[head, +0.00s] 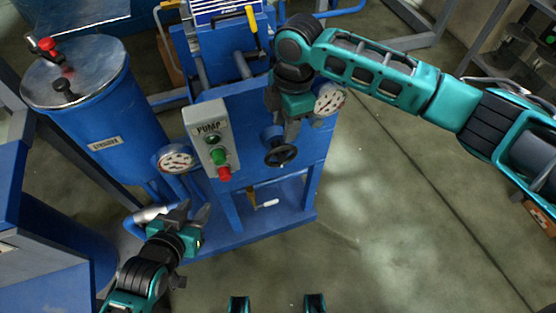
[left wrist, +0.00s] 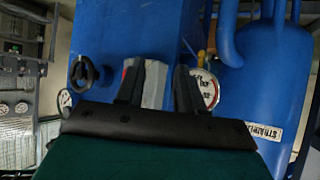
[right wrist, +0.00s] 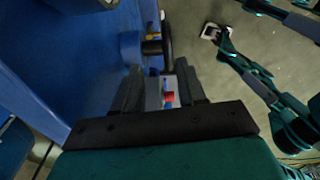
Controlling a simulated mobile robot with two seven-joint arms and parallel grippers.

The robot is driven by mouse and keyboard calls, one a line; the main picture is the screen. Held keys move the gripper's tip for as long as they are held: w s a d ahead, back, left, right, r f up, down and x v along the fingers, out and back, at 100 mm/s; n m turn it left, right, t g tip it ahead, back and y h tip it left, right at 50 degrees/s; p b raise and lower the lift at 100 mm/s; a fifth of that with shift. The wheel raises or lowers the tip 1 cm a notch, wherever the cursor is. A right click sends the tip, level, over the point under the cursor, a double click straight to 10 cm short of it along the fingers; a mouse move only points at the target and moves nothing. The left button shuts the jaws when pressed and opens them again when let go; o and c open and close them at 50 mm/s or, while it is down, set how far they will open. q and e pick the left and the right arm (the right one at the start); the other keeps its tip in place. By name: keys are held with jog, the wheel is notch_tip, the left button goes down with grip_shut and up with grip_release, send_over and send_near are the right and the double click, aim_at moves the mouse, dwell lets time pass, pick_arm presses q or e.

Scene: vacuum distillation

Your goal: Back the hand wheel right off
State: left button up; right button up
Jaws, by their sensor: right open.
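The hand wheel (head: 281,154) is a small black wheel on the front of the blue pump unit, below a white gauge. It also shows at the left of the left wrist view (left wrist: 84,72), and nearly edge-on in the right wrist view (right wrist: 166,47). My right gripper (head: 288,134) is open just above the wheel in the head view, its fingers pointing down and hiding part of the mount. In the right wrist view the wheel lies beyond its fingertips, not between them. My left gripper (head: 192,211) is open and empty, low at the left.
The grey PUMP box (head: 211,140) with green and red buttons stands left of the wheel. Gauges flank it on the left (head: 177,160) and right (head: 330,98). A blue tank (head: 90,110) stands at the left. The floor right of the unit is clear.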

aim_at(279, 166)
jog(key=d+g+y+b, duration=0.1)
jog(key=d+y+b, duration=0.1)
jog(key=d, duration=0.1)
jog(key=shift+r+m+b, duration=0.15)
jog(key=shift+m+b, duration=0.15)
jog(key=shift+y, duration=0.7)
jog(key=b+x, duration=0.2)
jog(key=x, duration=0.9)
jog(key=shift+s, duration=0.2)
jog(key=shift+s+a+f, duration=0.1)
jog(key=shift+a+f, duration=0.05)
jog(key=shift+f, duration=0.35)
pick_arm(q)
jog(key=f, duration=0.1)
jog(key=d+f, duration=0.1)
jog(key=w+f, duration=0.1)
jog(key=shift+d+f+h, duration=0.15)
jog(key=shift+d+h, duration=0.1)
jog(key=shift+h, duration=0.05)
pick_arm(e)
jog(key=shift+c, duration=0.4)
pick_arm(q)
jog(key=shift+a+f, duration=0.15)
pick_arm(e)
grip_shut()
